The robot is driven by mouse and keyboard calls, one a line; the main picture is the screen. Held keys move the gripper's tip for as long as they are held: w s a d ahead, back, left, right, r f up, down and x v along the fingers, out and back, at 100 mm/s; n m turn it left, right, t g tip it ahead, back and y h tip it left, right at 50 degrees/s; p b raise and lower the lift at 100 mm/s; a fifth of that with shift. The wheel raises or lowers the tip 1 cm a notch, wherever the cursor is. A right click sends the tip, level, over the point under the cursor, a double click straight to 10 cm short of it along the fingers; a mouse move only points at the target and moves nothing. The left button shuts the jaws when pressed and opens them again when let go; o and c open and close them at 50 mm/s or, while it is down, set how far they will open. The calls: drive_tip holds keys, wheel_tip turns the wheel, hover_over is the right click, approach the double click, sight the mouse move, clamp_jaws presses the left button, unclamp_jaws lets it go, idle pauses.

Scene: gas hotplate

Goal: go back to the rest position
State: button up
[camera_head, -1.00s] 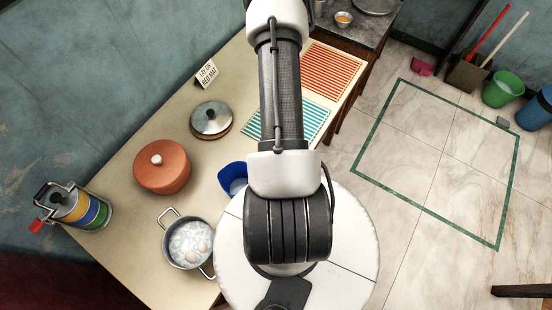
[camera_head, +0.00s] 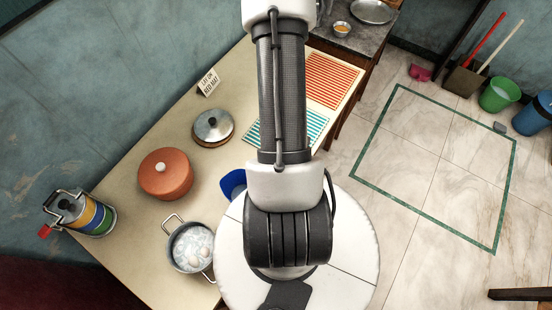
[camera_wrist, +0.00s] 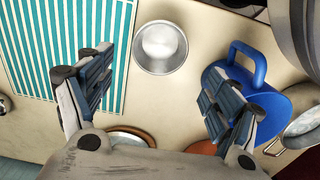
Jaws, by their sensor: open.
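My gripper (camera_wrist: 155,92) shows in the wrist view with its two fingers spread wide and nothing between them. A round metal cup (camera_wrist: 160,47) on the table lies beyond the fingertips, apart from them. A blue handled jug (camera_wrist: 262,98) is beside and partly behind the right finger. The teal-striped mat (camera_wrist: 35,45) is behind the left finger. In the head view my arm rises through the middle and out of the top edge, so the gripper is out of that picture.
On the table (camera_head: 125,215) are an orange pot (camera_head: 165,178), a metal lid (camera_head: 213,127), a pot of eggs (camera_head: 190,245), a striped tiffin carrier (camera_head: 85,213), a sign (camera_head: 208,82) and a red-striped mat (camera_head: 332,78). The marked floor area (camera_head: 435,170) is clear.

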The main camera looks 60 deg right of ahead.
wheel_tip(320, 180, up, 2)
drive_tip(key=shift+r+p, duration=0.1)
drive_tip(key=shift+p, duration=0.2)
idle(0.4)
drive_tip(key=w+a+r+n+t+h+b, duration=0.1)
drive_tip(key=w+a+r, duration=0.4)
drive_tip(key=w+r, duration=0.3)
drive_tip(key=w+a+r+t+b, duration=0.1)
drive_tip(key=w+a+r, duration=0.35)
drive_tip(key=r, duration=0.55)
drive_tip(key=s+a+r+t+y+b, duration=0.1)
drive_tip(key=s+a+r, duration=0.4)
drive_tip(key=a+r, duration=0.8)
drive_tip(key=a+t+b, duration=0.1)
drive_tip(key=a, duration=0.3)
drive_tip(key=shift+s+r+t, duration=0.3)
drive_tip(key=shift+s+r, duration=0.05)
drive_tip(key=shift+r, duration=0.05)
